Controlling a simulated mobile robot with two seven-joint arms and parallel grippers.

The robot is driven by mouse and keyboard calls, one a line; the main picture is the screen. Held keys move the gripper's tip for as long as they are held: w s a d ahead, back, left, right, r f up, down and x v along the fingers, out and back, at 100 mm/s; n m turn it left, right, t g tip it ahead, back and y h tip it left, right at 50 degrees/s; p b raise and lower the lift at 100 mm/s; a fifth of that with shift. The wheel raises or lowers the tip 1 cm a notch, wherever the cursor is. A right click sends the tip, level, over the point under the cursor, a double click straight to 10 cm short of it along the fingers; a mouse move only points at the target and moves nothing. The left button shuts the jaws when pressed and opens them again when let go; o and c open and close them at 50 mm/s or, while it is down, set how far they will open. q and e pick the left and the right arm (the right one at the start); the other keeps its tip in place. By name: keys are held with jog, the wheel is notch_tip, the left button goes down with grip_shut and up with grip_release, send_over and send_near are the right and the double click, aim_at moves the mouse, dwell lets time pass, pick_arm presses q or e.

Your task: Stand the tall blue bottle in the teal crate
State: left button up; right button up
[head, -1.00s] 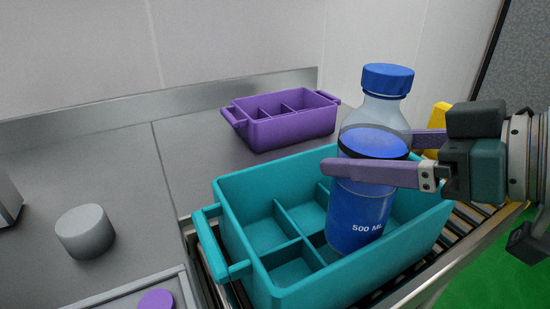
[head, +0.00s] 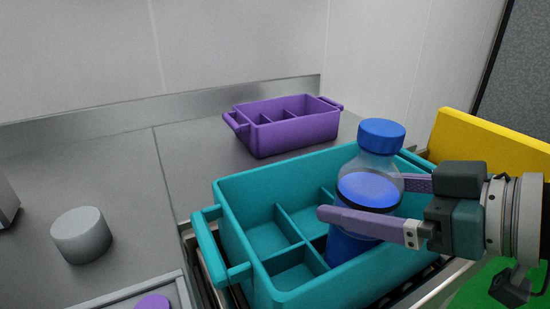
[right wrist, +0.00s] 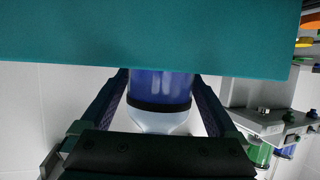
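The tall blue bottle (head: 366,190), with a blue cap and a clear shoulder, is upright with its lower part inside the teal crate (head: 330,290). The near wall and dividers hide its base, so I cannot tell whether it touches the crate floor. My right gripper (head: 368,205) is shut on the bottle below its dark band, one finger on each side. In the right wrist view the bottle (right wrist: 160,90) is between the fingers, and the teal crate's wall (right wrist: 150,35) fills the top. My left gripper is not in view.
A purple crate (head: 290,133) stands behind on the grey counter. A grey cylinder (head: 80,235) stands at the left. A yellow panel (head: 490,140) is behind my right gripper. The teal crate's left compartments (head: 262,230) are empty. The counter between is clear.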

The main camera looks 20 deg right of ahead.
jog(key=shift+r, duration=0.2)
jog(key=p+v, duration=0.3)
jog(key=v, duration=0.9)
jog(key=s+a+f+g+h, duration=0.1)
jog(key=s+a+f+g, duration=0.1)
jog(key=f+g, duration=0.1)
jog(key=s+a+f+m+g+h, duration=0.1)
jog(key=a+f+g+h, duration=0.1)
jog(key=f+g, duration=0.1)
jog(key=s+a+f+m+g+h, duration=0.1)
jog(key=s+a+f+g, duration=0.1)
jog(key=a+f+g, duration=0.1)
jog(key=shift+s+h, duration=0.3)
jog(key=shift+s, duration=0.05)
dwell(0.6)
